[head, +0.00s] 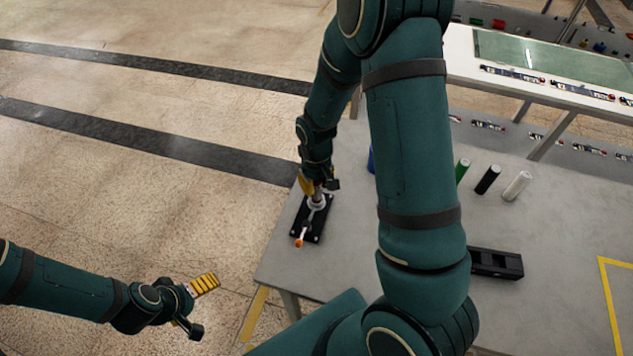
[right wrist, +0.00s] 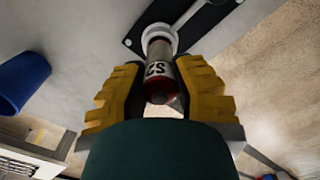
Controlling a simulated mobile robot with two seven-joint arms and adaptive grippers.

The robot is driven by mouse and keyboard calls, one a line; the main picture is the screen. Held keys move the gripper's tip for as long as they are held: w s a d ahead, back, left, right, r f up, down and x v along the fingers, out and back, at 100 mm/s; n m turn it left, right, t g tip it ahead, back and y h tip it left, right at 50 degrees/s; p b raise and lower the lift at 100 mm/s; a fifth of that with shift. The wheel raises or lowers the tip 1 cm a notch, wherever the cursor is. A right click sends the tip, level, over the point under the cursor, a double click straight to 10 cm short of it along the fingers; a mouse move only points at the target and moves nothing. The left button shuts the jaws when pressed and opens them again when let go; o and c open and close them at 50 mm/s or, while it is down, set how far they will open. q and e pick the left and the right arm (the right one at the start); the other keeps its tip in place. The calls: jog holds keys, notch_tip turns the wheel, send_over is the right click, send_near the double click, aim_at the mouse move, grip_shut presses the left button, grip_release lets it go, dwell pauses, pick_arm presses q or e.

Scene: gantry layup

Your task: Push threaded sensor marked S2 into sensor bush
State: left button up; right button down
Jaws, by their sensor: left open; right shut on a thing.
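The sensor marked S2 (right wrist: 160,67) is a grey cylinder with a white label and a dark red band. My right gripper (right wrist: 158,82) is shut on it, one yellow finger on each side. In the right wrist view its far end meets the white ring of the sensor bush (right wrist: 158,32); how deep it sits inside cannot be told. The bush stands on a black base plate (head: 323,220) near the table's left edge, and my right gripper (head: 318,188) is right above it in the head view. My left gripper (head: 203,308) is open and empty, off the table over the floor.
An orange-tipped lever (head: 299,242) lies across the base plate. Green (head: 462,170), black (head: 488,179) and white (head: 517,186) cylinders stand on the grey table (head: 560,230). A blue cylinder (right wrist: 22,80) stands beside my right arm. A black block (head: 496,263) lies nearer the front.

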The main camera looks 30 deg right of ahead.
jog(key=shift+f+b, duration=0.9)
jog(key=shift+f, duration=0.3)
jog(key=c, duration=0.8)
grip_release()
notch_tip(320, 180, up, 12)
jog(key=shift+r, duration=0.1)
